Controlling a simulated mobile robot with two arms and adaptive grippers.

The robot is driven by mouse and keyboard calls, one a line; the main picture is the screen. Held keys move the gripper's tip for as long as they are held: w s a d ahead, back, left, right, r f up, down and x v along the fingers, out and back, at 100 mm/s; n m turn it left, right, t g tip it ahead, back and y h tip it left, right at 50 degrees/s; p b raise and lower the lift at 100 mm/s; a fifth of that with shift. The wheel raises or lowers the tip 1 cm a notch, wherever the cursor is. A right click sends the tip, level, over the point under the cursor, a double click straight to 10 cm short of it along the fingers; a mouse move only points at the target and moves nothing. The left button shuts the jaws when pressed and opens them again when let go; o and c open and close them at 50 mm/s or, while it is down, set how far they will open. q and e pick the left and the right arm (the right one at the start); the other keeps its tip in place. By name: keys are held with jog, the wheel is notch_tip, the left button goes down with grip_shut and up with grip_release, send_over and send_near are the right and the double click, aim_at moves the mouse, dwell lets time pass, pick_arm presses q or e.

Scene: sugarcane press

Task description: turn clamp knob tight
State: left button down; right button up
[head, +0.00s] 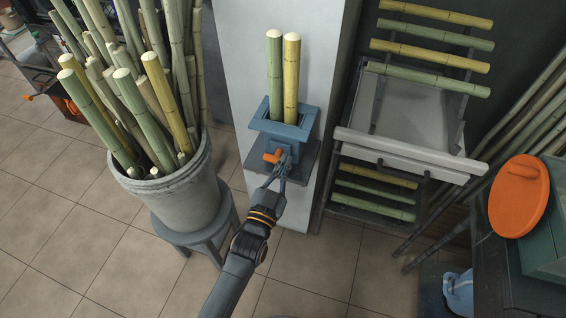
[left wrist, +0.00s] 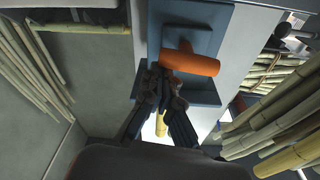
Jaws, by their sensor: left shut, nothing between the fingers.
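The orange clamp knob (head: 271,157) sticks out from the front of a blue clamp (head: 284,125) on a pale post. Two upright canes, one green (head: 275,80) and one yellow (head: 291,80), stand in the clamp. My left gripper (head: 284,165) is shut and empty, with its fingertips right beside the knob. In the left wrist view the knob (left wrist: 192,62) lies just beyond the fingertips (left wrist: 161,80), its bar pointing right. I cannot tell whether the fingertips touch it. My right gripper is not in view.
A grey bucket (head: 176,203) full of canes stands on a stool (head: 212,228) to the left. A rack (head: 350,205) with several canes and a pale tray stands right of the post. An orange round lid (head: 519,205) is at far right. Tiled floor lies clear in front.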

pick_arm(q)
jog(key=shift+w+a+f+m+g+h, duration=0.15)
jog(key=shift+f+m+g, duration=0.35)
jog(key=shift+m, duration=2.25)
jog(key=shift+s+a+f+m+g+h, duration=0.2)
jog(key=shift+f+m, duration=0.65)
jog(key=shift+m, duration=1.85)
jog(key=shift+w+f+m+g+h, duration=0.15)
jog(key=shift+f+m+g, duration=0.4)
jog(key=shift+m, duration=2.2)
jog(key=shift+f, duration=0.1)
